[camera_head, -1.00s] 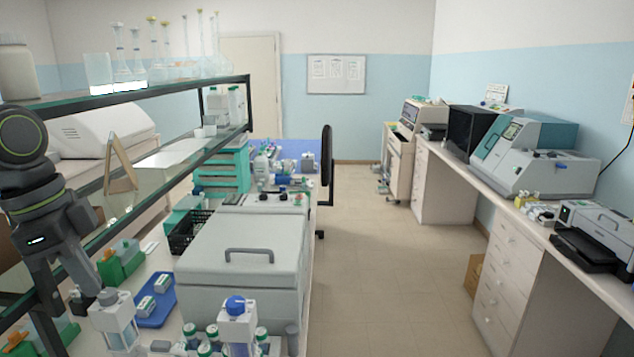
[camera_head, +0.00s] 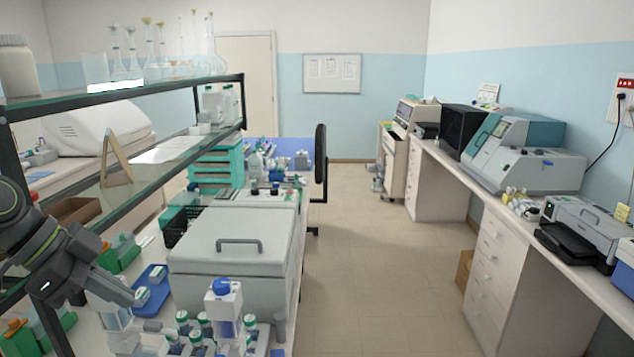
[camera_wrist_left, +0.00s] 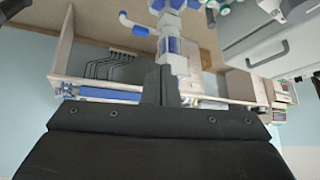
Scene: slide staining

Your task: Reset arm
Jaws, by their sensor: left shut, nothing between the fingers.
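My left arm comes in from the left edge of the head view. My left gripper (camera_head: 128,297) points down and right over the left bench, in front of the shelf and close to a clear container behind it. In the left wrist view its two dark fingers (camera_wrist_left: 165,86) are together, with nothing seen between them. My right gripper is in neither view.
A blue-capped bottle (camera_head: 224,300) and several green-capped vials (camera_head: 196,336) stand at the bench front. A blue tray (camera_head: 160,300) lies behind my gripper. A grey lidded box (camera_head: 232,262) stands to the right. The glass shelf (camera_head: 150,178) rises behind. The floor aisle (camera_head: 370,260) is clear.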

